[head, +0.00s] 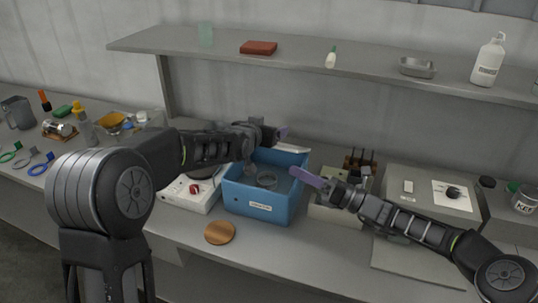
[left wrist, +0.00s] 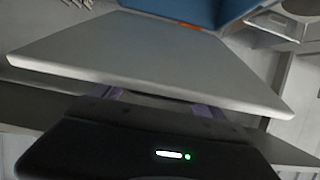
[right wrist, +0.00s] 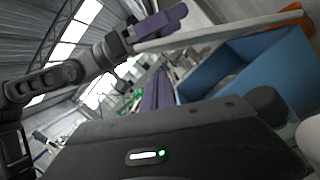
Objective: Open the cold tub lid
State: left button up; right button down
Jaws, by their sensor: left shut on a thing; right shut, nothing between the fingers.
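The cold tub (head: 262,207) is a blue box with a label on its front, standing at the middle of the bench. Its pale grey lid (left wrist: 150,55) is raised at the tub's back, and the inside of the tub shows. My left gripper (head: 281,133) is shut on the lid; its purple fingers also show in the left wrist view (left wrist: 160,100). In the right wrist view the lid (right wrist: 215,30) appears edge-on above the blue tub wall (right wrist: 250,70). My right gripper (head: 306,178) is shut and empty, its purple fingers by the tub's right rim.
A clear round vessel (head: 266,180) is inside the tub. A white device with a red knob (head: 194,188) stands left of it, a brown disc (head: 220,232) in front, and a dark rack (head: 360,162) at right. A shelf (head: 300,67) runs above.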

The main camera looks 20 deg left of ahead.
pick_arm(q)
jog(key=shift+f, duration=0.2)
pick_arm(e)
jog(key=shift+w+d+r, duration=0.2)
jog(key=shift+w, duration=0.15)
pick_arm(q)
jog(key=shift+f, duration=0.1)
pick_arm(e)
jog(key=x, duration=1)
